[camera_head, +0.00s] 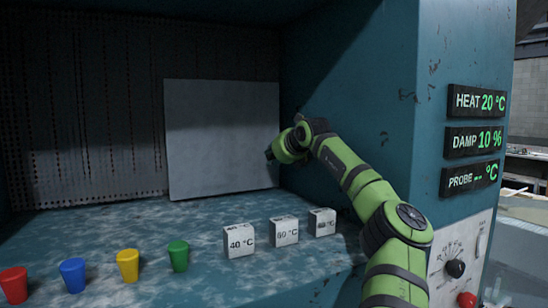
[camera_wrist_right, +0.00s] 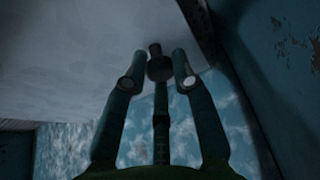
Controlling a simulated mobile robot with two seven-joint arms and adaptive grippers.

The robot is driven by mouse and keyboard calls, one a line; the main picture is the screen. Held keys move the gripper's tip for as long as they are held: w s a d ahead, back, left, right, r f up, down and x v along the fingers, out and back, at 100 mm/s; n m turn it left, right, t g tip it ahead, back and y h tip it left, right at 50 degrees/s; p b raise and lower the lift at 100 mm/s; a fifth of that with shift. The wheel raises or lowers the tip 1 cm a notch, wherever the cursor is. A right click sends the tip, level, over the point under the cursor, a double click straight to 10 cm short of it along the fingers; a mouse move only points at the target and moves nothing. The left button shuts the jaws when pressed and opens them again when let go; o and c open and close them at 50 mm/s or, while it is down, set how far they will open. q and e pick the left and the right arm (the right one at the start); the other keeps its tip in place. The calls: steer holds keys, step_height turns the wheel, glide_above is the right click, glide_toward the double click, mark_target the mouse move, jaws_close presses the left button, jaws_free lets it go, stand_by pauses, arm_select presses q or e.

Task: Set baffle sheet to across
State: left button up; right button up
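The baffle sheet (camera_head: 220,135) is a plain pale grey panel standing upright at the back of the blue chamber. Its left edge looks nearer than its right edge, so it sits at a slight angle to the back wall. My right gripper (camera_head: 269,154) is by the sheet's right part, partly hidden by its own wrist. My left gripper is out of view.
Red (camera_head: 14,284), blue (camera_head: 73,274), yellow (camera_head: 127,265) and green (camera_head: 178,255) cups stand along the front. White blocks marked 40 °C (camera_head: 239,240), 60 °C (camera_head: 284,231) and an unclear value (camera_head: 322,222) stand right of them. The floor before the sheet is clear.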

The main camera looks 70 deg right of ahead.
steer(key=o, duration=0.4)
steer(key=shift+r, duration=0.3)
steer(key=shift+c, duration=0.2)
steer(key=shift+w+a+f, duration=0.1)
steer(key=shift+w, duration=0.1)
steer(key=v, duration=1.2)
steer(key=shift+f, duration=0.1)
